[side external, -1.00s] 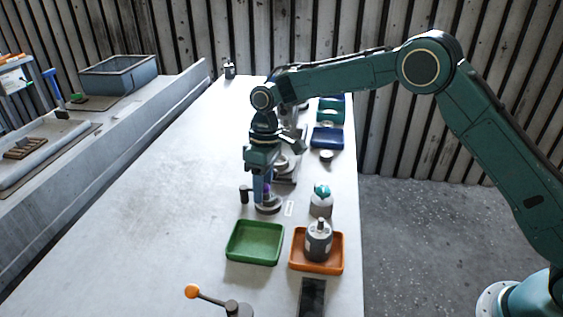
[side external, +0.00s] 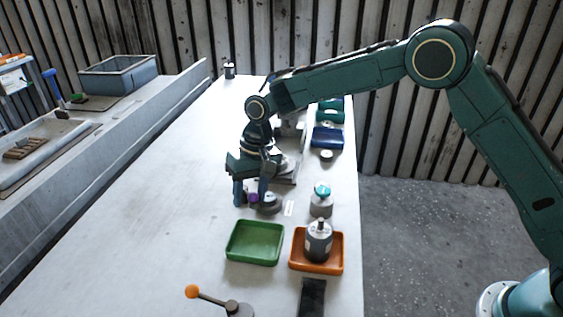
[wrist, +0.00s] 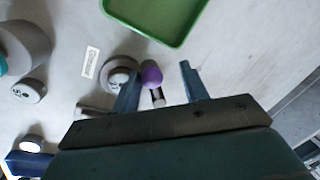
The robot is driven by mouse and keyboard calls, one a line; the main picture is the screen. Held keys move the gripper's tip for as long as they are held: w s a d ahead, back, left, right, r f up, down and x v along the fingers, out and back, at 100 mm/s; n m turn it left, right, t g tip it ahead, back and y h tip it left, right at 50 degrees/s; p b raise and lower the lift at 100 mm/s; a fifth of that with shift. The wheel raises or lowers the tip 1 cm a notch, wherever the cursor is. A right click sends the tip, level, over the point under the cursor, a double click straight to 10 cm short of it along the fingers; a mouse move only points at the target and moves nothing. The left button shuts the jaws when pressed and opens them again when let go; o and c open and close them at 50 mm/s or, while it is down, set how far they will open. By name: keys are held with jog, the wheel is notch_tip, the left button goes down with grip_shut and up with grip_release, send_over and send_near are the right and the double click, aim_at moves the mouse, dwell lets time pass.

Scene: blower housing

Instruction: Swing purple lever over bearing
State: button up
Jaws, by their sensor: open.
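The purple lever knob (wrist: 151,75) lies between my gripper's two fingers (wrist: 158,87) in the wrist view, closer to the left finger. A short dark, light-tipped piece extends below it. The knob (side external: 253,198) also shows small between the fingers (side external: 251,191) in the side view. My gripper is open, low over the table, with a finger on either side of the knob. A round grey part (wrist: 120,75) sits just left of the knob, partly hidden by the left finger; it also shows in the side view (side external: 270,204). I cannot tell whether this is the bearing.
A green tray (side external: 228,245) lies in front of the gripper, and an orange tray (side external: 297,264) holding a grey canister (side external: 318,240) is to its right. A teal-topped grey part (side external: 321,202) stands behind it. An orange-knobbed lever (side external: 210,298) is nearest. The left of the table is clear.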

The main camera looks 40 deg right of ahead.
jog(key=a+m, duration=0.1)
jog(key=m, duration=0.1)
jog(key=w+a+m, duration=0.1)
jog(key=m, duration=0.2)
jog(key=shift+a+t, duration=0.1)
jog(key=shift+t, duration=0.3)
jog(key=shift+w+a+r+m, duration=0.2)
jog(key=shift+a+m, duration=0.05)
jog(key=shift+m, duration=0.35)
jog(key=v, duration=1.4)
jog(key=s+d+r+n+t, duration=0.1)
jog(key=s+d+r, duration=0.4)
jog(key=s+d, duration=0.2)
jog(key=s+d+r+n+t, duration=0.1)
jog(key=s+d+r+n, duration=0.1)
jog(key=s+d+r, duration=0.3)
jog(key=shift+s+d+h, duration=0.4)
jog(key=shift+s+d, duration=0.7)
jog(key=shift+s, duration=0.85)
jog(key=shift+o, duration=0.2)
jog(key=shift+w+a, duration=0.1)
